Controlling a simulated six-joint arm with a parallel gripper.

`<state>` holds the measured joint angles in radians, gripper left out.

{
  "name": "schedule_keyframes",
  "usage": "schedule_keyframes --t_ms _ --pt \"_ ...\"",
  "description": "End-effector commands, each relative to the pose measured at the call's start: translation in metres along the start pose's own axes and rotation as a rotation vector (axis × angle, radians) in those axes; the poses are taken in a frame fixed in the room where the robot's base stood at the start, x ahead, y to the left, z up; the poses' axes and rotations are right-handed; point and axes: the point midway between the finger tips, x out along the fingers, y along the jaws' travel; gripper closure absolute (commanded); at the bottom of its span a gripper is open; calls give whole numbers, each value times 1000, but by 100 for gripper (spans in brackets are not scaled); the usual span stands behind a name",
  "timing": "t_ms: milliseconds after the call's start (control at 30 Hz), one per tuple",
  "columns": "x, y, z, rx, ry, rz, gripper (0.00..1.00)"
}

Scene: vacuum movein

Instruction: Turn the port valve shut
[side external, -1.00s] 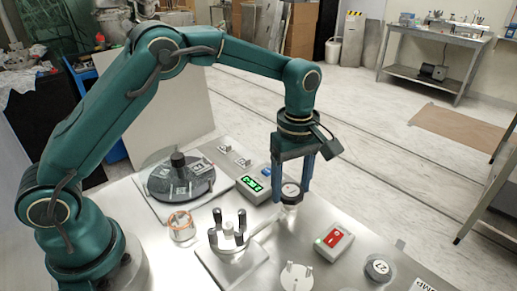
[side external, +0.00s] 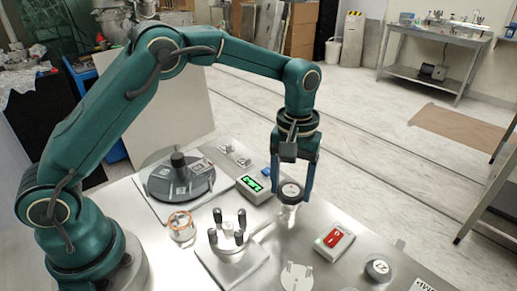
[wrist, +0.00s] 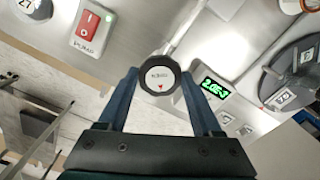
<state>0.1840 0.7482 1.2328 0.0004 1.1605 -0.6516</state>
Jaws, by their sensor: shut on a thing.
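The port valve is a round dark knob (side external: 290,191) with a pale face, at the end of a metal pipe on the steel table. In the wrist view the knob (wrist: 158,76) shows small lettering and a red triangle pointing towards the bottom of the picture. My gripper (side external: 291,188) points down over it, its two blue fingers on opposite sides of the knob. In the wrist view my gripper (wrist: 158,82) is shut on the knob's rim. The lettering is too small to read fully.
A gauge box (side external: 254,188) with green digits stands left of the valve. A box with a red switch (side external: 334,238) is at its right.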

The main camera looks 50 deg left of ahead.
Motion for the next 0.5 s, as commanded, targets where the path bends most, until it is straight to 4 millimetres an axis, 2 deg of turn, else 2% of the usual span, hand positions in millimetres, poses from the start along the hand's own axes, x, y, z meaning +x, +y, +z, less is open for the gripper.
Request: schedule_keyframes --t_ms 500 --pt "-2 0 0 489 -1 1 89"
